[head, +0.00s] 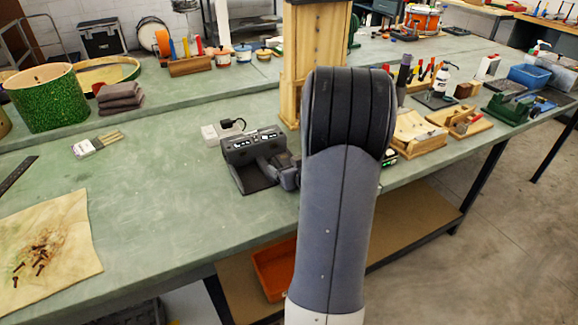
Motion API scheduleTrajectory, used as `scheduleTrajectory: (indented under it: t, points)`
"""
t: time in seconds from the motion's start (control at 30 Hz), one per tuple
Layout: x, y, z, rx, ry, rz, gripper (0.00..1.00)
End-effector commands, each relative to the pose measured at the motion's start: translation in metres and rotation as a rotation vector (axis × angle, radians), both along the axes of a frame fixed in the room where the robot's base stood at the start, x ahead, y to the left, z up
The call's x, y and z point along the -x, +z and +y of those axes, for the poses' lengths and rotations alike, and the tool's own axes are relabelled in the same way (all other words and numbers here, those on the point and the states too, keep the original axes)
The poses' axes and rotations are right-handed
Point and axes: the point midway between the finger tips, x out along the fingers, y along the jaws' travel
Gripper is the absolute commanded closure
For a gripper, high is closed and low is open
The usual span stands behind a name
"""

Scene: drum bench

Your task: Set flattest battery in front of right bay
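A dark charger-like unit (252,142) with small lit white displays on its face stands on the green bench, left of my arm. A black flat pad or base (247,178) extends in front of it. My arm rises through the middle of the head view and hides what lies behind it. A dark grey part (286,178) juts out left of my arm, close in front of the unit; it seems to be my gripper, but its fingers cannot be made out. No battery can be told apart clearly, and charge levels are too small to read.
A wooden drawer cabinet (315,45) stands behind the unit. A small white box (210,132) is left of it. Wooden jigs (418,132) lie right of my arm. A stained cloth with screws (45,250) lies front left. The bench's left middle (160,205) is clear.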

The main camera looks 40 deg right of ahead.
Motion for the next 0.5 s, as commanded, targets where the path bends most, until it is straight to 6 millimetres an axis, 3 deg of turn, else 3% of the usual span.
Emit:
scheduleTrajectory:
  t: [0.03, 0.2, 0.37, 0.5]
  points:
    - [0.005, -0.019, 0.004, -0.013, 0.003, 0.032, 0.16]
    - [0.005, -0.020, 0.004, -0.013, 0.003, 0.033, 0.15]
    - [0.005, -0.016, 0.004, -0.013, 0.003, 0.033, 0.15]
    - [0.005, -0.002, 0.004, -0.013, 0.002, 0.033, 0.15]
